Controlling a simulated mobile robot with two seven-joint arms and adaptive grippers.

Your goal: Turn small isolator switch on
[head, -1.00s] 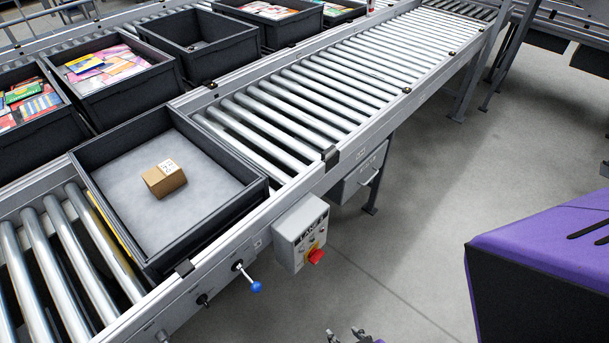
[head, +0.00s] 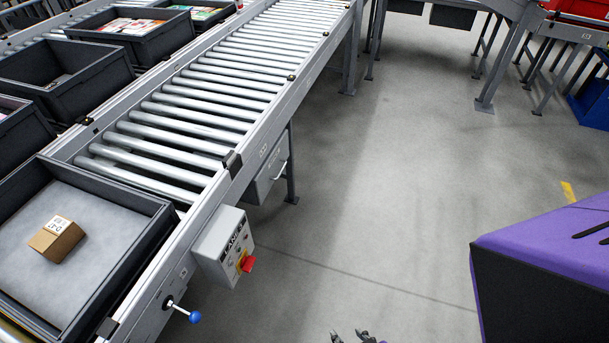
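A grey control box (head: 222,246) is mounted on the side rail of the roller conveyor. On its face is a red rotary knob (head: 248,263) on a yellow plate, the only isolator-type switch I can make out; its position is too small to read. Small buttons or labels beside it are unclear. A lever with a blue ball (head: 194,317) sticks out from the rail below and left of the box. The tips of a gripper, apparently my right gripper (head: 349,337), just show at the bottom edge, well away from the box; its opening is unclear. My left gripper is out of view.
A dark tray (head: 150,205) holding a small cardboard box (head: 57,239) sits on the conveyor (head: 232,87). Other bins stand behind at the left. A grey drawer unit (head: 265,177) hangs under the conveyor. The concrete floor (head: 400,190) to the right is open.

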